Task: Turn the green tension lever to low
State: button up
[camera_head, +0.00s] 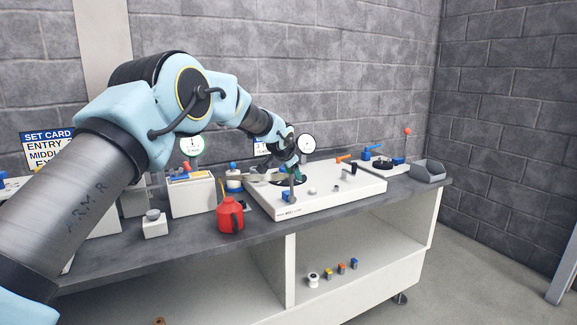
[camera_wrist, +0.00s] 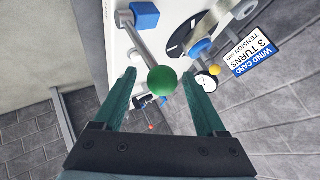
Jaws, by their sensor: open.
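The green tension lever shows in the wrist view as a green ball knob (camera_wrist: 162,81) on a grey rod that runs up to a blue block (camera_wrist: 145,15). The blue block also shows in the head view (camera_head: 287,197) on the white panel (camera_head: 340,198). My gripper (camera_wrist: 168,82) is open, with its two dark green fingers on either side of the ball and clear space on both sides. I cannot tell whether the fingers are level with the ball in depth. In the head view my gripper (camera_head: 296,172) hangs over the left part of the panel and partly hides the lever.
A black dial (camera_wrist: 190,38) is beside the lever. A card (camera_wrist: 257,52) reads "WIND CARD 3 TURNS TENSION MID". A red can (camera_head: 230,215) stands left of the panel, a grey bin (camera_head: 428,171) at the right. Orange and blue levers are farther right.

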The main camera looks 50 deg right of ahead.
jog(key=b+v, duration=0.1)
jog(key=v, duration=0.6)
jog(key=shift+b, duration=0.4)
jog(key=shift+f, duration=0.1)
